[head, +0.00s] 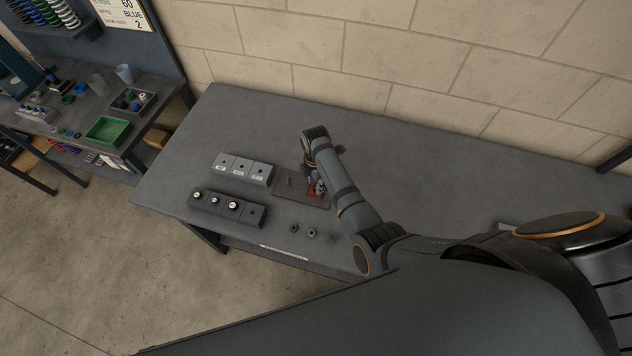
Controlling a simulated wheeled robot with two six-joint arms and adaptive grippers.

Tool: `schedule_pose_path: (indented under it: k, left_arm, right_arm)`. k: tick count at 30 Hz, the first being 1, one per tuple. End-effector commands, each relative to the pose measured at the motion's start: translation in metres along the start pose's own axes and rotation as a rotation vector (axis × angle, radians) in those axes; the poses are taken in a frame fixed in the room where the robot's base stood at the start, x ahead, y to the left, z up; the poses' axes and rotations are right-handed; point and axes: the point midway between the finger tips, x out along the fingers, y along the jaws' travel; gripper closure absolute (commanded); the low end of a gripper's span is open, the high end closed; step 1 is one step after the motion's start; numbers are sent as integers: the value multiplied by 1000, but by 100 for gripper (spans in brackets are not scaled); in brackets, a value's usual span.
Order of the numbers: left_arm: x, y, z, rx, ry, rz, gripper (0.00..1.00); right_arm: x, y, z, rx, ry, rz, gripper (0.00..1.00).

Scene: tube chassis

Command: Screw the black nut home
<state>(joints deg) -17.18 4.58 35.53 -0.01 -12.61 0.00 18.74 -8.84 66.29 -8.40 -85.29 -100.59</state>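My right arm reaches in from the right, and its gripper (316,189) points down over a dark brownish plate (318,203) on the grey table. A small upright post (289,182) stands on the plate, left of the gripper. Some red shows at the fingertips, but they are too small to tell whether they are open or holding something. Three small nut-like pieces lie in front of the plate: a dark greenish one (294,228), a grey one (312,232) and a dark one (333,237). I cannot tell which is the black nut. My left gripper is out of view.
A light grey block with labels (243,169) and a darker block with white round tops (228,207) stand left of the plate. The table (420,150) is clear toward the wall. A side bench at far left holds a green tray (108,130) and small parts.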

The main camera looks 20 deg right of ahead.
Motion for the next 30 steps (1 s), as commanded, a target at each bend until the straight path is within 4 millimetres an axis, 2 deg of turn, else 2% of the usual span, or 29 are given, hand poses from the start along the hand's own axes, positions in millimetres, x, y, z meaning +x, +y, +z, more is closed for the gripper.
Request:
schedule_pose_path:
  k: [2, 9, 17, 24, 27, 30]
  left_arm:
    - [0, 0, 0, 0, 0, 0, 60]
    - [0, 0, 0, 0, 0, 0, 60]
    - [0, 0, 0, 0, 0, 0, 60]
    - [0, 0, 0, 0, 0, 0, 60]
    - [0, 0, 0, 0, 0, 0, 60]
    - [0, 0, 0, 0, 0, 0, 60]
  right_arm:
    - [0, 0, 0, -77, 0, 0, 67]
    - [0, 0, 0, -522, 0, 0, 67]
    - [0, 0, 0, -655, 0, 0, 67]
    - [0, 0, 0, -1096, 0, 0, 67]
    - [0, 0, 0, -1212, 0, 0, 67]
    - [0, 0, 0, -1248, 0, 0, 67]
